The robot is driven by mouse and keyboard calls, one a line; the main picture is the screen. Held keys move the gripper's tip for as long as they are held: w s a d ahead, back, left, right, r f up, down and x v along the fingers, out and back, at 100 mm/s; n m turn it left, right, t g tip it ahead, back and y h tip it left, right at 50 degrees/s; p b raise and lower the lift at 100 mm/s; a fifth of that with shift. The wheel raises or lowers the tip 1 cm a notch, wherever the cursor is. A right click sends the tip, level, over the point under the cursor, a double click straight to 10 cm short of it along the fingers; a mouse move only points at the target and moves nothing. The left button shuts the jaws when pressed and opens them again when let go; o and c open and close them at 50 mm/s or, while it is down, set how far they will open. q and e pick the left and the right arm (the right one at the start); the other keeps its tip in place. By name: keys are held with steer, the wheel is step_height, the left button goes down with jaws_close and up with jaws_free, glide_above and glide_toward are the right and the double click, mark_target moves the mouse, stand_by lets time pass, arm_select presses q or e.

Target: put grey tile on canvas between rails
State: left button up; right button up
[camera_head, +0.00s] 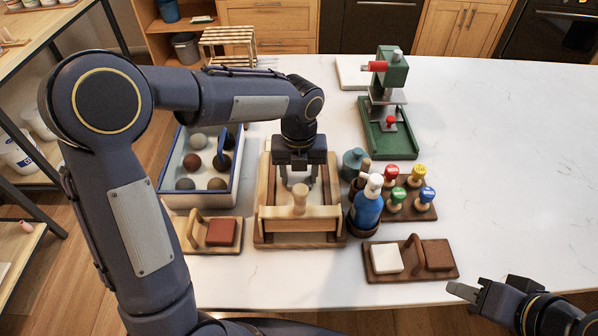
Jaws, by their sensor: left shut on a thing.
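My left gripper (299,180) points down over the far part of a wooden frame with side rails (265,195). It is shut on a pale grey piece, seemingly the grey tile (299,177), mostly hidden by the fingers. The canvas is largely hidden by the gripper and the frame's front parts, and I cannot tell whether the tile touches it. A wooden knob (300,198) stands at the front of the frame. My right gripper (466,291) is at the lower right, apart from all objects; its finger opening is unclear.
A tile board (206,249) with a red-brown tile stands left; another (412,274) holds white and brown tiles. A blue bottle (368,205) and several coloured stamps (408,190) stand right of the frame. A tray of balls (170,201) and green press (386,140) are farther back.

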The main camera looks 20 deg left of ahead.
mark_target(299, 178)
arm_select(q)
steer(key=o, duration=1)
steer(key=shift+f, duration=0.1)
step_height(299, 178, up, 12)
steer(key=s+a+n+t+h, duration=0.2)
steer(key=s+a+n, duration=0.6)
steer(key=s+n, duration=0.65)
steer(key=s+f+n+t+h, duration=0.1)
steer(key=s+f+n, duration=0.1)
steer(key=n, duration=0.8)
steer(key=s+f+n+t, duration=0.2)
steer(key=s+n, duration=0.3)
steer(key=n, duration=0.5)
steer(key=shift+s+d+f+t+h, duration=0.2)
steer(key=shift+f+t+h, duration=0.1)
steer(key=shift+f+h, duration=0.15)
